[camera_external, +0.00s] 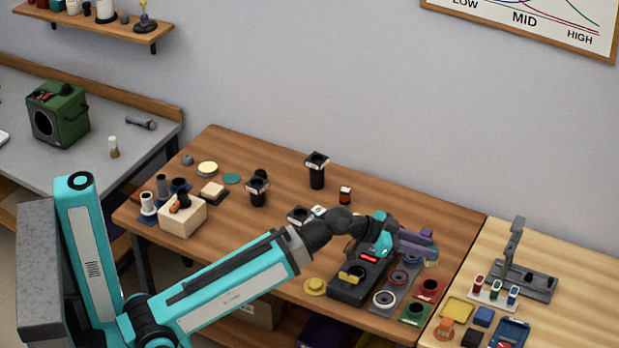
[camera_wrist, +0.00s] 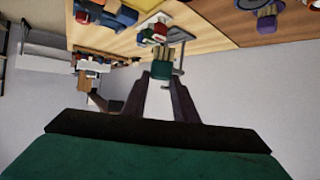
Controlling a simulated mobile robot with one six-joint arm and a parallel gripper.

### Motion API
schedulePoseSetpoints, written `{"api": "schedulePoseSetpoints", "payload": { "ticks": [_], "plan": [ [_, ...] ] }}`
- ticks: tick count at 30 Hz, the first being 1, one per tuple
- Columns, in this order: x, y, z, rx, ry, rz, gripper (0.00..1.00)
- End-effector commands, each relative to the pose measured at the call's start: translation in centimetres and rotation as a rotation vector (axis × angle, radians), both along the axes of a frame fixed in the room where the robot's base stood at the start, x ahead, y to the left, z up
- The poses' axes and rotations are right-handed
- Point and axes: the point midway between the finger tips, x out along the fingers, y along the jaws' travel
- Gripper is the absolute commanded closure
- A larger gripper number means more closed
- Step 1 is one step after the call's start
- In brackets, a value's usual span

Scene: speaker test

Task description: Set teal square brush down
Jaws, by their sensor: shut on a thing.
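The teal square brush (camera_wrist: 161,70) shows in the wrist view as a small teal block with tan bristles at its far end. It sits between the fingertips of my gripper (camera_wrist: 161,84), which is shut on it. In the external view my gripper (camera_external: 428,243) reaches to the right, above the right end of the wooden table (camera_external: 300,240).
Below my gripper are a black device with a red light (camera_external: 352,282), several ring-shaped parts, and a red (camera_external: 429,289) and a green block (camera_external: 415,312). A lighter table (camera_external: 540,290) with a grey stand (camera_external: 525,277) adjoins at right. The table's back right is clear.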

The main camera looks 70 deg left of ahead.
Motion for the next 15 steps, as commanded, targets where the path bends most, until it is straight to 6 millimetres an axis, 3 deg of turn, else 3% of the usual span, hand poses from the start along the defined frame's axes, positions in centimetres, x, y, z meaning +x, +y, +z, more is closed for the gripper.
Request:
{"api": "schedulePoseSetpoints", "payload": {
  "ticks": [1, 15],
  "plan": [
    [-0.2, 1.5, -0.6, 0.0, -0.002, 0.01, 0.96],
    [-3.0, 12.3, -1.5, 0.001, -0.001, 0.083, 0.96]
  ]
}}
